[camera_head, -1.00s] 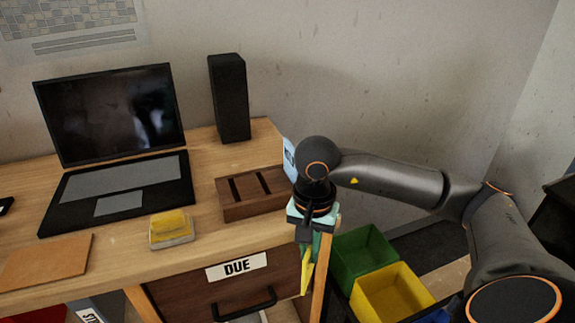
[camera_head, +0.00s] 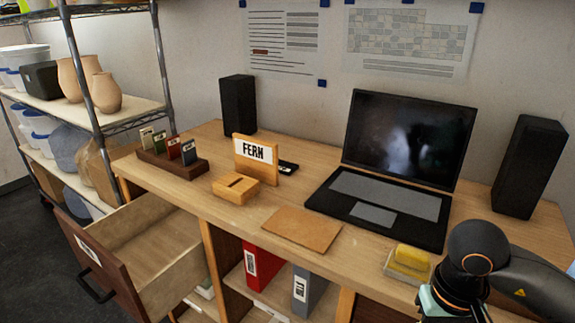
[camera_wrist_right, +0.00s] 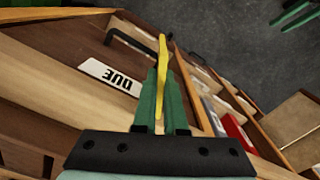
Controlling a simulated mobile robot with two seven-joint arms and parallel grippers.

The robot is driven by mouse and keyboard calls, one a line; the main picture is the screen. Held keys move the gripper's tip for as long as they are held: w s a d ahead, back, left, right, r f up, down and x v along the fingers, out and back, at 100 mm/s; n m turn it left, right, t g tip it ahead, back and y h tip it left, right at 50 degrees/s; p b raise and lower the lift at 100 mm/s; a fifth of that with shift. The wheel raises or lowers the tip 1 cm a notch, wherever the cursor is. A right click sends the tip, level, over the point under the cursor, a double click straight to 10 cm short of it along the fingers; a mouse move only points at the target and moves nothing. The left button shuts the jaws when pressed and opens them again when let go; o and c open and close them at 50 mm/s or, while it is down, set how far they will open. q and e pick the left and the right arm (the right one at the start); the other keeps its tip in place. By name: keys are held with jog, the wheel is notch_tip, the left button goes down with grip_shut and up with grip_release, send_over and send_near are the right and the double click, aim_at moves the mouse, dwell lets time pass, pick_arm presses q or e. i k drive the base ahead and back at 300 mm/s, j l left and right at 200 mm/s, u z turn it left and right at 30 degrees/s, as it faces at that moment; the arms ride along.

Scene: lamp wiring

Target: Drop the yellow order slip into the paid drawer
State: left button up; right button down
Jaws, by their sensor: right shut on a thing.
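The yellow order slip (camera_wrist_right: 161,75) is pinched between the green fingertips of my right gripper (camera_wrist_right: 160,95) in the right wrist view. It sticks out past the tips, over the front of the DUE drawer (camera_wrist_right: 75,40). In the head view only the wrist of the right arm shows at the bottom right; its fingers and the slip are out of frame. An open drawer (camera_head: 150,250) stands out from the desk's left end and looks empty; its label is too slanted to read. My left gripper (camera_wrist_right: 277,27) shows as two spread green fingers at the right wrist view's top right corner.
The desk (camera_head: 290,190) holds a laptop (camera_head: 385,185), two speakers, a FERN sign (camera_head: 256,160), a slotted wooden block (camera_head: 236,188), a card rack (camera_head: 172,160) and a yellow sponge (camera_head: 411,258). Red (camera_head: 262,268) and grey binders stand below. A shelf rack (camera_head: 85,110) stands left.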

aim_at(167, 260)
jog(key=u, duration=1.25)
jog(key=i+u, duration=0.35)
jog(key=i+l+u, duration=0.1)
jog(key=u, duration=0.25)
jog(key=i+l, duration=0.1)
jog(key=i, duration=0.2)
jog(key=i+l, duration=0.15)
jog(key=i, duration=0.15)
